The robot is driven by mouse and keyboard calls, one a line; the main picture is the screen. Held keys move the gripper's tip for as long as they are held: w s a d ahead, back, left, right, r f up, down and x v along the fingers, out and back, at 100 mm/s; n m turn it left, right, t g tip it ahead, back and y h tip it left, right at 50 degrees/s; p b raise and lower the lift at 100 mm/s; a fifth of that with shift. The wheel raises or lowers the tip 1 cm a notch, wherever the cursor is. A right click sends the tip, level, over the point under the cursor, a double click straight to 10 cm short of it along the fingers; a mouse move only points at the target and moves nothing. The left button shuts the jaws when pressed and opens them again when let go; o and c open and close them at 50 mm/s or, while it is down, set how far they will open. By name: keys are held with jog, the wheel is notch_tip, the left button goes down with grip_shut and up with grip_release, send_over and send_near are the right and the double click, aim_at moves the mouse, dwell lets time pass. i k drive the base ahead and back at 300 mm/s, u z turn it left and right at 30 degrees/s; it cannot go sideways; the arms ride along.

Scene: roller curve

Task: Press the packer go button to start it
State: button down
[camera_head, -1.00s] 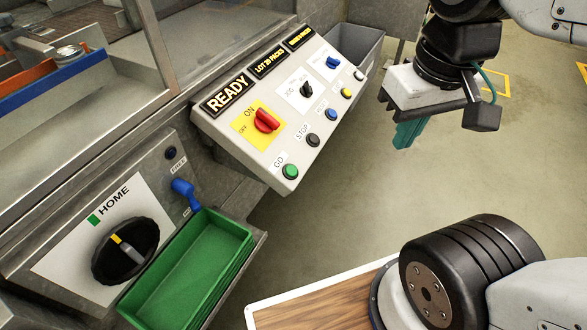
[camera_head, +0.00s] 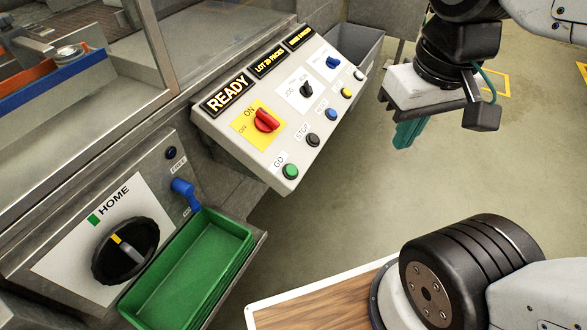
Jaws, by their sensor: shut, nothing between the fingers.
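The green go button (camera_head: 290,172) sits at the lower corner of the sloped white control panel (camera_head: 262,165), beside the printed word GO. A display on the panel (camera_head: 228,93) reads READY. The red switch (camera_head: 266,120) lies on a yellow plate marked ON and OFF. My gripper (camera_head: 402,142) has teal fingers pointing down, shut and empty. It hangs to the right of the panel, clear of it and touching nothing.
A black stop button (camera_head: 313,140) is next to the go button, with blue, yellow and white buttons beyond. A green tray (camera_head: 200,262), a black HOME knob (camera_head: 125,250) and a blue lever (camera_head: 186,194) are at lower left. Open floor lies between panel and gripper.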

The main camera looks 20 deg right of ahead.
aim_at(291, 171)
jog(key=z, duration=0.8)
jog(key=k, duration=1.2)
jog(key=u, duration=1.45)
jog(key=i, duration=0.5)
jog(key=u, duration=0.05)
